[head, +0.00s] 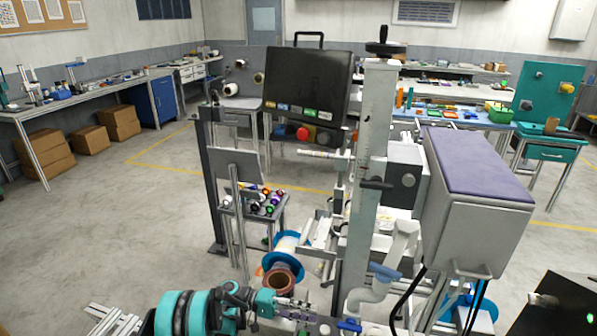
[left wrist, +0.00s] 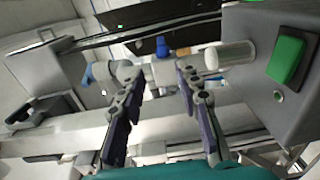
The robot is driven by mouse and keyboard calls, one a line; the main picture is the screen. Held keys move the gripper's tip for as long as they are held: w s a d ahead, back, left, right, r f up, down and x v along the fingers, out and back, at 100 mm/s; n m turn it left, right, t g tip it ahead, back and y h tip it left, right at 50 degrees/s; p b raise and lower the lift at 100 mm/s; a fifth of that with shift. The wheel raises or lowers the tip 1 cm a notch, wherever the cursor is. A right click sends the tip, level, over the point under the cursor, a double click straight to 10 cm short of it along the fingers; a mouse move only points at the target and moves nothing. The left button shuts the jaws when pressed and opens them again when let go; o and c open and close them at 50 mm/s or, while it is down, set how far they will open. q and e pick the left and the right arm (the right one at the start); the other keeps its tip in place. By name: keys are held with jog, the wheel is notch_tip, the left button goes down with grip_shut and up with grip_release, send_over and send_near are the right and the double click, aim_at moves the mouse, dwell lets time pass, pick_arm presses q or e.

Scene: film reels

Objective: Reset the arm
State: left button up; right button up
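My left arm comes in from the bottom left of the head view, with teal and black links. Its gripper (head: 300,306) is low in front of the grey machine column (head: 368,170). In the left wrist view the two dark fingers of the left gripper (left wrist: 158,105) are spread apart with nothing held between them. Machine parts show beyond the fingers, including a pale cylinder (left wrist: 230,55) and a green button (left wrist: 286,59). My right gripper does not show in either view.
Film reels (head: 278,280) sit close behind the left gripper. A grey cabinet with a purple top (head: 475,160) and a black case (head: 308,85) stand around the column. A small rack of colourful rolls (head: 262,200) stands left of the column. The floor farther left is open.

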pick_arm(q)
jog(key=s+a+r+n+t+y, duration=0.2)
jog(key=r+t+y, duration=0.15)
jog(key=r, duration=0.25)
jog(key=s+a+r+n+t+y, duration=0.1)
jog(key=s+r+n+t+y, duration=0.1)
jog(key=r+y, duration=0.35)
jog(key=s+a+r+m+t+y, duration=0.1)
jog(key=s+a+t+y, duration=0.5)
jog(key=s+a, duration=1.1)
jog(key=shift+s+a+r+y, duration=0.4)
jog(key=shift+r+y, duration=0.3)
jog(key=shift+y, duration=0.3)
